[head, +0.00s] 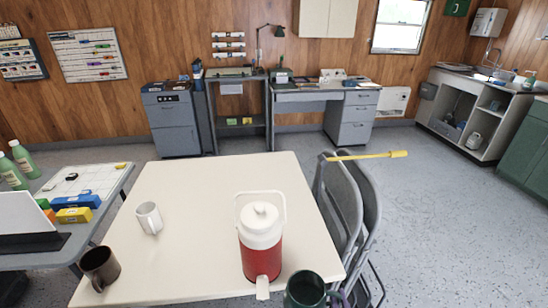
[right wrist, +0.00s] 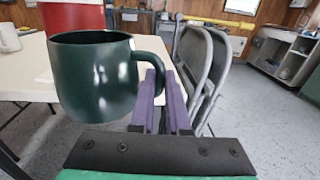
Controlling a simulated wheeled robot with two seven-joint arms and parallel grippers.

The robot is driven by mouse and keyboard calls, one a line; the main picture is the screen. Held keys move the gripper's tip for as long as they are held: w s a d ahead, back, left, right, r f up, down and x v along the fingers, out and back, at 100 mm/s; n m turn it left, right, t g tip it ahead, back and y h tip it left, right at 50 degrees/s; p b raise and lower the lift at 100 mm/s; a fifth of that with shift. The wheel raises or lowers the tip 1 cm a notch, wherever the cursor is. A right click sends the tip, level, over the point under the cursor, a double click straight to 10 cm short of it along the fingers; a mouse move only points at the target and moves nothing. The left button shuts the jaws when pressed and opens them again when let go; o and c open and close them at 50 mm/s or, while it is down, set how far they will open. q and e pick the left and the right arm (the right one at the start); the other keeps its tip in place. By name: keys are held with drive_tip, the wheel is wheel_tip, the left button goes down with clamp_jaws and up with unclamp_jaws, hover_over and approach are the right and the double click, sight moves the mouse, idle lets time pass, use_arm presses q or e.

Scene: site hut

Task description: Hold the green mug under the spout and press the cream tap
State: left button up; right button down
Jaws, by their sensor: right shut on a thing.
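The jug (head: 261,250) is red with a white top and stands near the front right of the cream table. Its cream tap and spout (head: 262,287) face me. The dark green mug (head: 305,289) is upright, to the right of the tap and not under it, at the table's front right corner. My right gripper (head: 337,299) has purple fingers (right wrist: 162,100) shut on the mug's handle. The right wrist view shows the green mug (right wrist: 95,80) large, with the red jug (right wrist: 75,17) behind it. My left gripper does not show.
A white mug (head: 150,218) and a dark brown mug (head: 100,267) stand on the table (head: 200,190) to the left. Grey folding chairs (head: 345,210) stand against its right edge. A side table with bottles and boxes is at far left. The table's middle is clear.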

drive_tip(key=shift+w+a, duration=0.1)
drive_tip(key=shift+a, duration=0.2)
drive_tip(key=shift+d, duration=0.1)
drive_tip(key=s+a+f+m+h+b, duration=0.1)
drive_tip(key=s+a+f+h+b, duration=0.1)
drive_tip(key=s+f+b, duration=0.85)
use_arm(q)
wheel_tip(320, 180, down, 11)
drive_tip(key=b, duration=0.1)
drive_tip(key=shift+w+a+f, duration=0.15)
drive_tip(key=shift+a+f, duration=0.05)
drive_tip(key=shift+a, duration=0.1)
use_arm(e)
drive_tip(key=w+a+f, duration=0.2)
drive_tip(key=w+a, duration=0.5)
drive_tip(key=w, duration=0.4)
drive_tip(key=shift+w+a, duration=0.3)
drive_tip(key=shift+a, duration=0.05)
